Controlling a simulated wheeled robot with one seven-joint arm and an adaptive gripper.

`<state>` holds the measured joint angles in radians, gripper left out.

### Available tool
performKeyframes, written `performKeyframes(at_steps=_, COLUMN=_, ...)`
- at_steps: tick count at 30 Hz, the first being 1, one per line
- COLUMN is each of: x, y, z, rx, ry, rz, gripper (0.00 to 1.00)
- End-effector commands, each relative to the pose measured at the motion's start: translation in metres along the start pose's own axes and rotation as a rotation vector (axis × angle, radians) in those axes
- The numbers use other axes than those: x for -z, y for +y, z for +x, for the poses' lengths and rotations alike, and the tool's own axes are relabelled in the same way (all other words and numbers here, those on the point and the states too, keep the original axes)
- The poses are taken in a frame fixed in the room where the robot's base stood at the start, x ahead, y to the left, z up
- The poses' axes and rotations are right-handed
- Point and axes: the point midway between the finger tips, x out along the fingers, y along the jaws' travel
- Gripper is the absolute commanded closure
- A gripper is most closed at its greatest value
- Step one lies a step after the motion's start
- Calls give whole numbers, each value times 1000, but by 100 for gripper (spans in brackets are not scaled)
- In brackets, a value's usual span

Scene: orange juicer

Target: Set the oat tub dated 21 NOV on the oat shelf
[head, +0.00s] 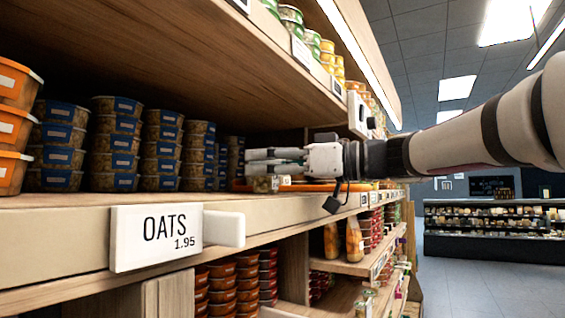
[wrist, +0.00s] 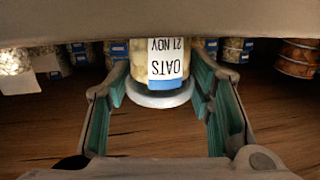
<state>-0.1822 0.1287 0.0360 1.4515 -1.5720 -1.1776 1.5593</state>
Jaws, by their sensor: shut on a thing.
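The oat tub dated 21 NOV (wrist: 165,64) is a small clear tub of pale oats. Its white label, with a blue band, reads OATS 21 NOV upside down in the wrist view. My gripper (wrist: 160,78) is shut on it, one green-padded finger on each side. In the head view my gripper (head: 272,158) reaches in from the right over the oat shelf (head: 70,228), and the tub (head: 265,184) shows low at the fingers. I cannot tell whether the tub touches the board. The shelf's front tag (head: 157,237) reads OATS 1.95.
Stacks of blue-banded tubs (head: 115,150) fill the shelf left of my gripper, with orange tubs (head: 14,125) at the far left. An upper shelf (head: 160,55) hangs above. Red tubs (head: 222,285) stand below. Bare board lies in front of the stacks.

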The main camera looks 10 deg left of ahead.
Motion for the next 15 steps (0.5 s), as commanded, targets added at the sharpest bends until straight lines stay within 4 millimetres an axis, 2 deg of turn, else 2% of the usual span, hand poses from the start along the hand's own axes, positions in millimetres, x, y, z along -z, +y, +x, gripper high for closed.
performKeyframes(at_steps=1, x=-1, y=0, z=0, rx=0, ry=0, rz=1, gripper=50)
performKeyframes(at_steps=3, x=0, y=0, z=0, rx=0, ry=0, rz=0, gripper=34)
performKeyframes(at_steps=4, x=0, y=0, z=0, rx=0, ry=0, rz=1, gripper=32)
performKeyframes(at_steps=15, x=3, y=0, z=0, rx=1, ry=1, rz=-1, gripper=32)
